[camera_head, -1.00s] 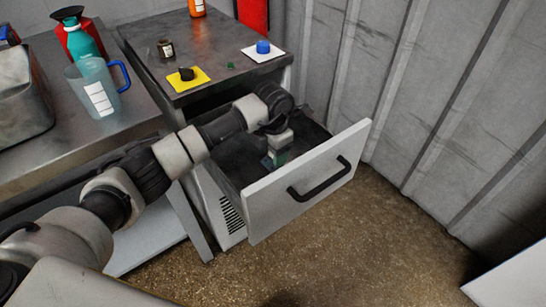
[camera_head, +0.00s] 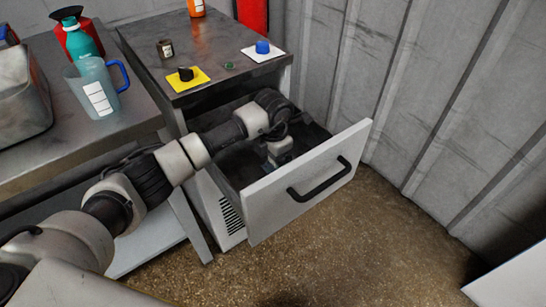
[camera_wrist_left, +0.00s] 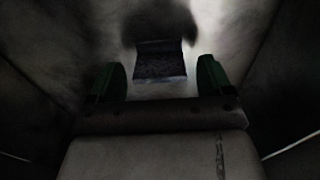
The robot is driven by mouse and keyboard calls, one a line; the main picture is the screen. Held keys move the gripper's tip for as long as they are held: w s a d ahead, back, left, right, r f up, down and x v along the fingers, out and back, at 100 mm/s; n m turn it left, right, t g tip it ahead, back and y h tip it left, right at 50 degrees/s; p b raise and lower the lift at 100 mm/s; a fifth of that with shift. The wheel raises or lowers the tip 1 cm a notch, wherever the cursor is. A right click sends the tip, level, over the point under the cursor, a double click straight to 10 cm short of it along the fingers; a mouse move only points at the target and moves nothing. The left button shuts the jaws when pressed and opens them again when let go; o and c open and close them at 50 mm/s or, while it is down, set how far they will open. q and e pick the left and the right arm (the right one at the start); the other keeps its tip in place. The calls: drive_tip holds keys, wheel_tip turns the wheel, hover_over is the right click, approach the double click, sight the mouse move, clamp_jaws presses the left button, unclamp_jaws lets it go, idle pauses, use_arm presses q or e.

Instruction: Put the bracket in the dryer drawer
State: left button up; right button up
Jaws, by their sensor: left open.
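The dryer drawer (camera_head: 262,196) is pulled out from the cabinet, with its white front and black handle facing the lower right. My left gripper (camera_head: 278,158) reaches down into the drawer from above. In the left wrist view, my left gripper (camera_wrist_left: 160,75) shows two green fingertips spread apart. A small dark grey metal piece, which looks like the bracket (camera_wrist_left: 161,63), sits at the drawer floor between and just beyond the fingertips, apart from both. In the head view I cannot clearly make out the bracket. My right gripper is out of view.
A jug (camera_head: 98,88) stands on the left bench. The corrugated wall is close on the right.

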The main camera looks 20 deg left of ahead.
use_arm(q)
drive_tip(key=shift+r, duration=0.1)
wheel_tip(320, 180, up, 12)
drive_tip(key=p, duration=0.1)
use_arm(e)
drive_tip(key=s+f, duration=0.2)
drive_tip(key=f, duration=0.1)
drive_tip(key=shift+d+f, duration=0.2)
